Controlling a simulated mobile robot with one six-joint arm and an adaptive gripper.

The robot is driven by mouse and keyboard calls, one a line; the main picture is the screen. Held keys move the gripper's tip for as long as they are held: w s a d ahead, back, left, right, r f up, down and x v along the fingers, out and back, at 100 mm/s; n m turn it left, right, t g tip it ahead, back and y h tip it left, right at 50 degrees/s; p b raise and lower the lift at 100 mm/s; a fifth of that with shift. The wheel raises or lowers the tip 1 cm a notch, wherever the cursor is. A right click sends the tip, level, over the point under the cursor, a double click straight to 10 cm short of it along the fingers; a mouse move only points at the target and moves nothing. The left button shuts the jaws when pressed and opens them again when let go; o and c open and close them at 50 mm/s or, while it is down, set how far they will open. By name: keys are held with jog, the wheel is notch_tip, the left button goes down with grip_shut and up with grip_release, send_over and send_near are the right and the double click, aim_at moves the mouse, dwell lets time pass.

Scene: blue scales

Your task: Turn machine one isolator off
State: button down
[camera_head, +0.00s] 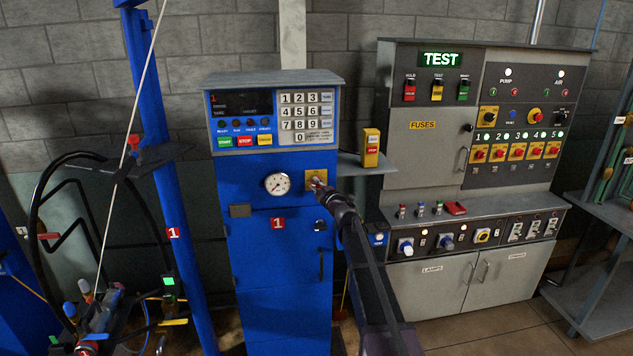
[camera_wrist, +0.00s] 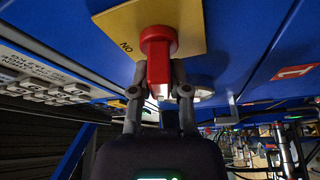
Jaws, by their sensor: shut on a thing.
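Machine one is the blue cabinet (camera_head: 275,240) with a red "1" label (camera_head: 278,223). Its isolator is a red rotary knob (camera_wrist: 158,42) on a yellow plate (camera_wrist: 118,28), at the right of the cabinet front. An "ON" marking (camera_wrist: 126,46) shows on the plate. My gripper (camera_wrist: 160,92) is shut on the red handle, one finger on each side. In the head view my gripper (camera_head: 319,187) covers most of the knob, and only part of the yellow plate (camera_head: 323,173) shows. In the wrist view the handle lies along the line of my fingers.
A pressure gauge (camera_head: 277,183) sits left of the isolator. A keypad panel (camera_head: 305,117) is above. A small shelf (camera_head: 365,167) with a yellow switch box (camera_head: 371,148) stands close on the right. A grey test cabinet (camera_head: 425,150) is further right.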

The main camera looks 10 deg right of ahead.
jog(key=shift+w+n+g+p, duration=0.1)
jog(key=shift+n+g+p, duration=0.65)
jog(key=shift+n, duration=0.85)
jog(key=shift+f, duration=0.1)
jog(key=c, duration=0.6)
grip_release()
jog(key=shift+s, duration=0.2)
jog(key=v, duration=1.1)
jog(key=shift+s, duration=0.4)
jog(key=shift+d, duration=0.1)
